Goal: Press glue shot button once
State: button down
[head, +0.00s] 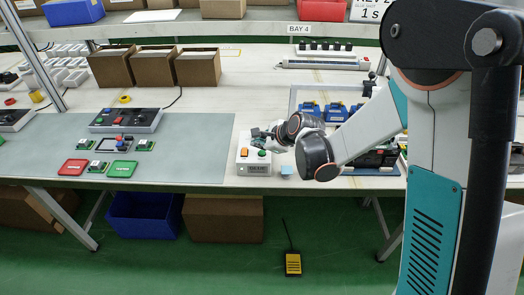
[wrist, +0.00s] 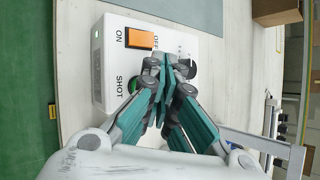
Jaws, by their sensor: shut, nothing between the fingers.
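The white glue box (head: 254,168) stands on the bench right of the grey mat, with a label on its front. In the wrist view its top panel (wrist: 112,48) shows an orange ON/OFF switch (wrist: 141,39) and a green button (wrist: 133,85) beside the word SHOT. The green button also shows in the head view (head: 262,153). My gripper (wrist: 166,66) is shut and empty, its fingertips over the panel. Its fingers partly cover the green button and a dark knob.
The grey mat (head: 190,165) to the left holds a black control panel (head: 126,120) and red and green trays. Brown boxes (head: 198,67) stand at the back.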

aim_at(262, 154)
jog(key=shift+r, duration=0.1)
jog(key=shift+r+p, duration=1.6)
jog(key=shift+r, duration=0.75)
jog(key=s+d+r+n+h, duration=0.3)
jog(key=s+d+r+n, duration=0.6)
jog(key=s+d+r, duration=0.3)
jog(key=s+d+n+h, duration=0.1)
jog(key=s+d+n, duration=0.3)
jog(key=s, duration=0.5)
jog(key=s+d+r+n+h, duration=0.1)
jog(key=s+d+n, duration=0.3)
jog(key=s, duration=0.5)
jog(key=shift+s+r+n+h, duration=0.15)
jog(key=shift+r+n+h, duration=0.25)
jog(key=shift+n, duration=0.6)
